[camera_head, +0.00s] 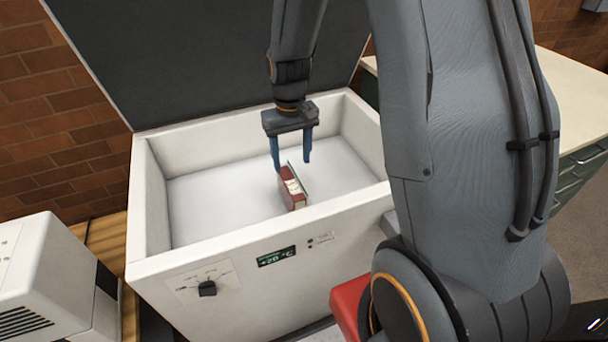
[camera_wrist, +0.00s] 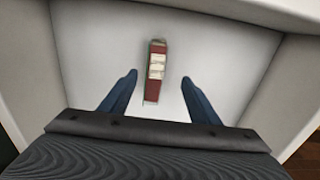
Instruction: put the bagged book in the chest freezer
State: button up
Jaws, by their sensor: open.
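The chest freezer (camera_head: 155,195) is white and open, with its dark lid (camera_head: 210,50) raised at the back. The book (camera_head: 287,193), with a red spine and pale label, is inside the freezer near the front wall. It also shows in the wrist view (camera_wrist: 155,85), on the white freezer floor. I cannot make out the bag around it. My gripper (camera_head: 291,168) is over the freezer opening, fingers pointing down and spread. In the wrist view its blue fingers (camera_wrist: 158,82) are apart on either side of the book, with gaps between.
A white appliance (camera_head: 40,265) stands at the left of the freezer. A cabinet with a pale top (camera_head: 570,95) and green drawers is at the right. A brick wall (camera_head: 50,90) is behind. The freezer floor left of the book is bare. The freezer walls surround my gripper.

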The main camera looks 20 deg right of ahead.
jog(key=s+a+r, duration=0.1)
jog(key=s+r, duration=0.2)
jog(key=s, duration=0.5)
jog(key=s+a+r, duration=0.1)
jog(key=s+r, duration=0.3)
jog(key=s, duration=0.4)
jog(key=shift+s+r+t, duration=0.25)
jog(key=shift+s+t, duration=0.05)
jog(key=shift+s, duration=0.1)
